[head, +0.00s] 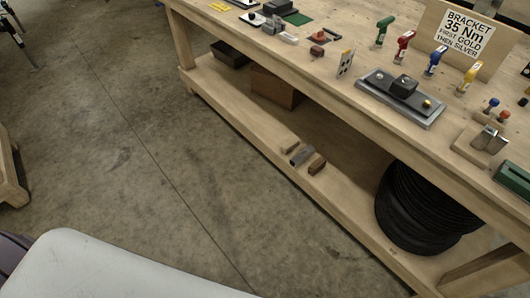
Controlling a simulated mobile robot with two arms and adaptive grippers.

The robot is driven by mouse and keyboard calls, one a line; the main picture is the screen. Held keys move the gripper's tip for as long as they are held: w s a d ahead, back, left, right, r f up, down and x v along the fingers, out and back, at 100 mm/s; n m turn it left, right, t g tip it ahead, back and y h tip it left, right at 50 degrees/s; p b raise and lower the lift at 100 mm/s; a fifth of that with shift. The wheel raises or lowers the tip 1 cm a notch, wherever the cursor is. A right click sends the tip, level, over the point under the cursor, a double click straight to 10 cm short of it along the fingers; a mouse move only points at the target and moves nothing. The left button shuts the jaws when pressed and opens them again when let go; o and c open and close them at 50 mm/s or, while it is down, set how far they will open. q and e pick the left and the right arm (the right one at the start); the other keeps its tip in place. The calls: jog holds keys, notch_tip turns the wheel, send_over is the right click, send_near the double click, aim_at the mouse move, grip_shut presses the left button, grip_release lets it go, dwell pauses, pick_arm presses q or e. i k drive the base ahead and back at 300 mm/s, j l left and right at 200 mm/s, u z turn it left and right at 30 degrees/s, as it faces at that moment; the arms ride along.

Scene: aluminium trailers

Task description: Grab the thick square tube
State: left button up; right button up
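Two short silvery metal pieces (489,138), which look like square tube, sit side by side on a wooden block (466,147) at the right of the bench top. A grey, square-edged piece (301,155) lies on the lower shelf between two small brown blocks. I cannot tell from this view which of these is the thick square tube, or see wall thickness. Neither of my grippers shows, and nothing of mine touches these pieces.
The wooden bench (335,90) carries coloured-handled tools (434,60), a grey plate with a black block (401,96) and a torque sign (463,38). Its lower shelf (235,101) holds a black coil (420,208) and a brown box (275,88).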

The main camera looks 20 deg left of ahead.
aim_at(304, 153)
jog(key=u, duration=0.1)
jog(key=i+j, duration=0.25)
jog(key=i+j+z, duration=0.45)
jog(key=j+z, duration=0.2)
jog(key=j, duration=0.2)
jog(key=i+j+z, duration=0.25)
jog(key=k+j, duration=0.05)
